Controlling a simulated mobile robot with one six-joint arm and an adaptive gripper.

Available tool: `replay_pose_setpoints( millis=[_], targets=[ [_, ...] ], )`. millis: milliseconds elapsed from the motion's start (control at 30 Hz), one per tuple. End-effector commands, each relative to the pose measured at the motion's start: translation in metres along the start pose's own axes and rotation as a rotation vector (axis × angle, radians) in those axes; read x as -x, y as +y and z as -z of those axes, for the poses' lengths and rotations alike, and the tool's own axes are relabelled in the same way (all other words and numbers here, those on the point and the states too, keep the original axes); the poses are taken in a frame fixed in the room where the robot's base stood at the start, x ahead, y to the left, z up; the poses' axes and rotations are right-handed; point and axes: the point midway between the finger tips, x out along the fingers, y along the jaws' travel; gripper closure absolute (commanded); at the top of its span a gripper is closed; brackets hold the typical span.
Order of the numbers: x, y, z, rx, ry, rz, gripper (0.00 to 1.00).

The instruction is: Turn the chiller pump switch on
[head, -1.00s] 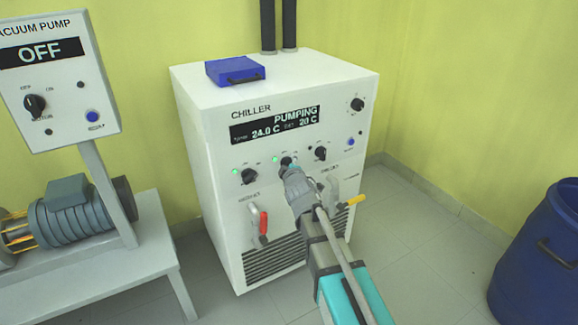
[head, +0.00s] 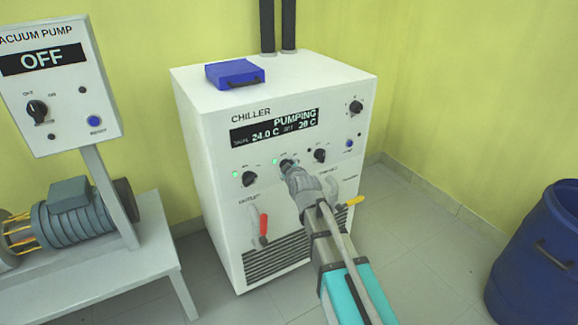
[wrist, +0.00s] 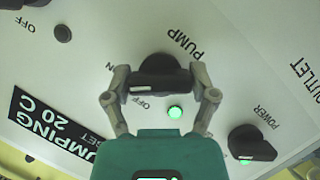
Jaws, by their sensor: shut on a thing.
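The white chiller (head: 215,150) stands in the middle of the head view, with its display (head: 275,126) reading PUMPING, 24.0 C and 20 C. Its pump switch, a black knob (wrist: 160,85), sits between my fingers in the wrist view, under the PUMP label. My gripper (wrist: 160,76) is shut on this knob, one finger at each end. The green lamp (wrist: 174,113) beside the knob is lit. In the head view my gripper (head: 290,170) reaches the panel and mostly hides the knob.
The power knob (wrist: 253,145) is close by, with its green lamp lit. Another black knob (head: 319,156) is to the right. Red (head: 263,226) and yellow (head: 354,201) valve handles are below. A vacuum pump panel (head: 60,95) reads OFF at left; a blue drum (head: 545,225) stands right.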

Motion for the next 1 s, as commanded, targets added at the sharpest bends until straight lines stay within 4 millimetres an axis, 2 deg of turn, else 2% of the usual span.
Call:
replay_pose_setpoints(
  millis=[400,900,933,1000],
  targets=[
    [-0.0012,0.0018,0.0011,-0.170,0.002,0.067,0.73],
    [-0.0015,0.0015,0.0014,-0.191,0.004,0.074,0.73],
    [-0.0015,0.0016,0.0014,-0.191,0.004,0.074,0.20],
    [-0.0014,0.0012,0.0014,-0.191,0.003,0.074,0.07]
  ],
)
